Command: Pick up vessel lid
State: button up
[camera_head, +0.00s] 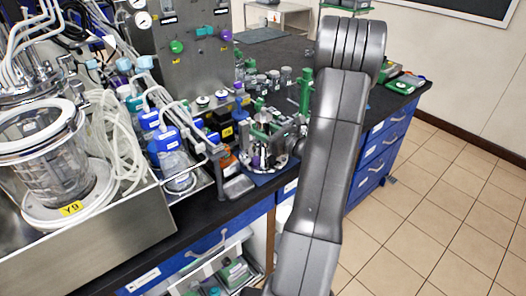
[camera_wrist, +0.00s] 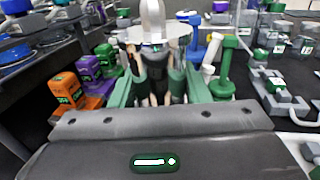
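In the wrist view a shiny round metal plate (camera_wrist: 176,38) with a silver upright on it is straight ahead; it may be the vessel lid. My gripper (camera_wrist: 160,80) reaches toward it from the bottom edge, with green parts on both sides and dark and tan parts between them. I cannot tell whether its fingertips touch the plate. In the head view a round metal plate with small fittings (camera_head: 264,156) is on the bench left of my arm. My gripper is not clearly seen there. A glass vessel (camera_head: 48,172) with a white rim is at the left.
A steel tray (camera_head: 110,240) holds the vessel and coiled tubing. Blue-capped bottles (camera_head: 165,142) crowd the bench beside it. A green upright (camera_head: 305,90) stands beside my arm. In the wrist view orange and purple blocks (camera_wrist: 66,90) are at left and clamps (camera_wrist: 275,92) at right.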

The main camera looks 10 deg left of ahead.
grip_shut()
jog(key=shift+w+r, duration=0.1)
jog(key=shift+r, duration=0.1)
jog(key=shift+r, duration=0.1)
